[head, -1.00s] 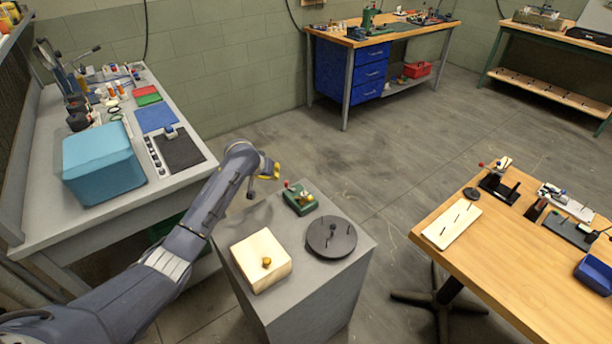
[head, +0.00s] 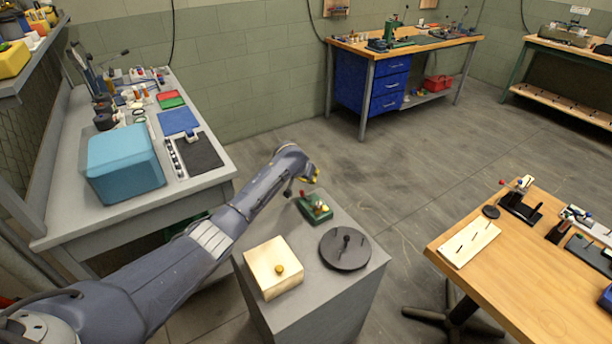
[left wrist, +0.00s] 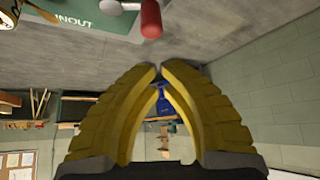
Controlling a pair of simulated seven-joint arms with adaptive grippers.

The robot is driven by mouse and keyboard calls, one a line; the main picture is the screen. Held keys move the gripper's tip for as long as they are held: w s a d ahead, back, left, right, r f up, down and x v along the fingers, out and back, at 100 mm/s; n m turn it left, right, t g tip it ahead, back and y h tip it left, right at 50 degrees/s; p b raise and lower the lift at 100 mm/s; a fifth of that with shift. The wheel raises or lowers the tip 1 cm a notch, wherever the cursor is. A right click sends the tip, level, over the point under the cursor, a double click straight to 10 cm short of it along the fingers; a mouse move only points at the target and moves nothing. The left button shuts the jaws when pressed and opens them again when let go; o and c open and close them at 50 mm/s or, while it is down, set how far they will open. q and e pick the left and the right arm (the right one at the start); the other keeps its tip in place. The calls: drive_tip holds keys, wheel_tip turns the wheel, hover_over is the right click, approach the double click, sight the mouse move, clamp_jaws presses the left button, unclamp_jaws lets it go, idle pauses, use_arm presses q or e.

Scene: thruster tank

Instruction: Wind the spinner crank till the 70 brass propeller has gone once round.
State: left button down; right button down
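The spinner (head: 318,211) is a small green base with a brass-coloured part on top, at the back of the grey pedestal in the head view. Its red crank knob (head: 302,193) stands at its left end. The propeller's shape and number are too small to read. My left gripper (head: 314,174) hangs just behind and above the spinner. In the left wrist view, the yellow fingers (left wrist: 160,67) come together at the tips with nothing between them. The red knob (left wrist: 151,20) and the green base (left wrist: 85,15) show beyond the tips, apart from them. My right gripper is not in view.
On the pedestal are a cream box (head: 262,255) with a brass knob and a black disc (head: 345,249) with an upright post. A workbench (head: 95,225) stands at left, a wooden table (head: 480,285) at right.

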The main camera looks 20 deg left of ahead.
use_arm(q)
drive_tip(key=shift+x, duration=0.9)
drive_tip(key=shift+s+a, duration=0.15)
drive_tip(key=shift+s, duration=0.85)
drive_tip(key=shift+s+a, duration=0.1)
drive_tip(key=shift+s, duration=0.85)
